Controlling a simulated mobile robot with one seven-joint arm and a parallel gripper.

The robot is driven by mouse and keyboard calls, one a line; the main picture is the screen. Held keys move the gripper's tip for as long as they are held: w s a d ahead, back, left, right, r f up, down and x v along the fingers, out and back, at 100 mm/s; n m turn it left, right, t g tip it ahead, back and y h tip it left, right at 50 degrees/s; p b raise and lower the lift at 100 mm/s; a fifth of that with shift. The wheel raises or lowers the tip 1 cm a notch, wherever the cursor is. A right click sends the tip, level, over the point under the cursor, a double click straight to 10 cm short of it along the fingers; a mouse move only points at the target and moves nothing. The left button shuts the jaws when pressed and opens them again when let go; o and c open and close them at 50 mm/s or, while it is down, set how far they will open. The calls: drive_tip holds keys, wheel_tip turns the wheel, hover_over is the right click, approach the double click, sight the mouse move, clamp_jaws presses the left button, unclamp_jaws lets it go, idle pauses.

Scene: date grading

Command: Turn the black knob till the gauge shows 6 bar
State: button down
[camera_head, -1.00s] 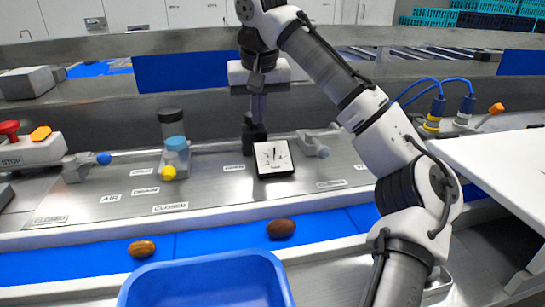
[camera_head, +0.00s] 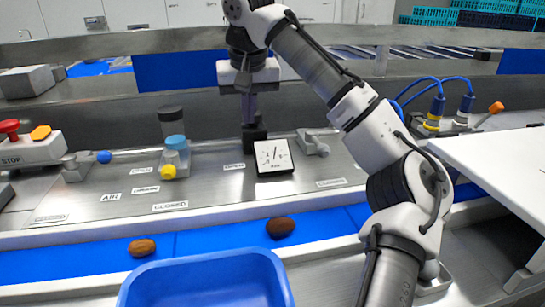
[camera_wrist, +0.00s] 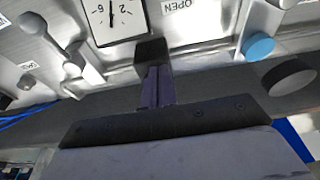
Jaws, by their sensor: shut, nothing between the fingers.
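The square white gauge (camera_head: 273,157) stands on the metal panel, its needle near upright. In the wrist view the gauge (camera_wrist: 115,20) appears upside down, with the needle between the 2 and the 6; the exact value is too small to read. My gripper (camera_head: 254,125) is shut and points down just behind the gauge. In the wrist view the gripper (camera_wrist: 153,75) ends at a dark block beside the gauge. I cannot tell how much of that block is fingertip and how much is the black knob, nor whether they touch.
A dark-topped cylinder (camera_head: 171,122) and a blue-capped fitting (camera_head: 176,143) with a yellow knob stand left of the gauge. A grey lever valve (camera_head: 314,144) is close on its right. Two brown dates (camera_head: 281,228) lie on the blue belt, behind a blue bin (camera_head: 207,266).

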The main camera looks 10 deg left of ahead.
drive_tip(key=shift+s, duration=0.15)
drive_tip(key=shift+s, duration=0.2)
drive_tip(key=shift+w+a+v, duration=0.1)
drive_tip(key=shift+w+v, duration=0.1)
drive_tip(key=shift+v, duration=0.75)
drive_tip(key=shift+w+a+v, duration=0.1)
drive_tip(key=shift+w+v, duration=0.15)
drive_tip(key=shift+v, duration=0.75)
drive_tip(key=shift+w+a+v, duration=0.1)
drive_tip(key=shift+w+v, duration=0.1)
drive_tip(key=shift+v, duration=0.75)
drive_tip(key=shift+d+r, duration=0.1)
drive_tip(key=shift+r, duration=0.15)
drive_tip(key=f, duration=0.2)
drive_tip(key=w+d+f+b, duration=0.1)
drive_tip(key=d+f, duration=0.1)
drive_tip(key=f, duration=0.1)
drive_tip(key=shift+w+d+f, duration=0.25)
drive_tip(key=shift+w+f, duration=0.05)
drive_tip(key=shift+f, duration=0.25)
drive_tip(key=shift+w+a, duration=0.1)
drive_tip(key=shift+a, duration=0.05)
